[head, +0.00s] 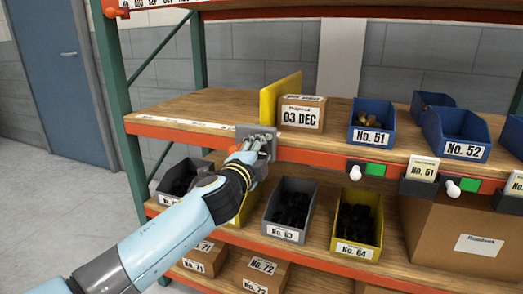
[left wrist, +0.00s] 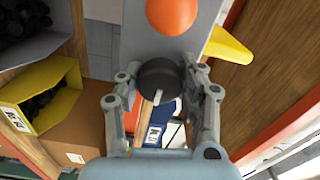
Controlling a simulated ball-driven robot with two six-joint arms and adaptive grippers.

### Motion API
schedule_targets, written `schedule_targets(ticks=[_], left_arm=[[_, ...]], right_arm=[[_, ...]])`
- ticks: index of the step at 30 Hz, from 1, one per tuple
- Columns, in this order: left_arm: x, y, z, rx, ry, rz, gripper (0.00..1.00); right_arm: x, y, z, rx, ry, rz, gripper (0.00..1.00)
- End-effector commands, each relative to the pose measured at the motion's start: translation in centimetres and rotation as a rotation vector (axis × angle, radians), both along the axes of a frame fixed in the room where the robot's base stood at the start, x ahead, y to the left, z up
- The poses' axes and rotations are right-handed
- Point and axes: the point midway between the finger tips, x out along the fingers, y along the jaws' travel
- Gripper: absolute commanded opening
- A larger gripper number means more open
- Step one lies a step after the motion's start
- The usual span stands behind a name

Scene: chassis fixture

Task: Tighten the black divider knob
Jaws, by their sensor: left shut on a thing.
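The black divider knob (left wrist: 158,78) is a dark round knob with a pale pointer mark, seen in the left wrist view between my fingers. My left gripper (left wrist: 160,92) is shut on it, one finger on each side. In the head view my left gripper (head: 262,143) is at the grey plate (head: 243,131) on the shelf's front edge, and it hides the knob. The yellow divider (head: 279,99) stands upright on the shelf behind the plate; its edge also shows in the left wrist view (left wrist: 229,49). My right gripper is not in view.
An orange round knob (left wrist: 171,14) sits on the plate near the black knob. A box marked 03 DEC (head: 302,115) stands right of the divider, with blue bin No. 51 (head: 372,123) beyond it. Bins (head: 287,209) fill the lower shelf. The upper shelf left of the divider is clear.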

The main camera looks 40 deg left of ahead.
Motion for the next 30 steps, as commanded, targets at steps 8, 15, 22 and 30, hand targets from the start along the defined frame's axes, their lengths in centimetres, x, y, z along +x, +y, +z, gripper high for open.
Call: schedule_targets(ticks=[8, 15, 22, 30], left_arm=[[0.0, -0.1, -0.1, 0.007, 0.004, -0.001, 0.05], [0.0, 0.0, -0.1, 0.007, 0.004, 0.0, 0.49], [0.0, 0.0, -0.1, 0.007, 0.003, 0.0, 0.49], [-3.0, -0.7, -0.2, 0.006, 0.006, 0.0, 0.49]], right_arm=[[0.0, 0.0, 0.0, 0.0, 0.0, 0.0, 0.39], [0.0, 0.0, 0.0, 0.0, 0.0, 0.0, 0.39], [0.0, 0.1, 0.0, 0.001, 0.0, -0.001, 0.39], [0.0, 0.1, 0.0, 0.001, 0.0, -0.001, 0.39]])
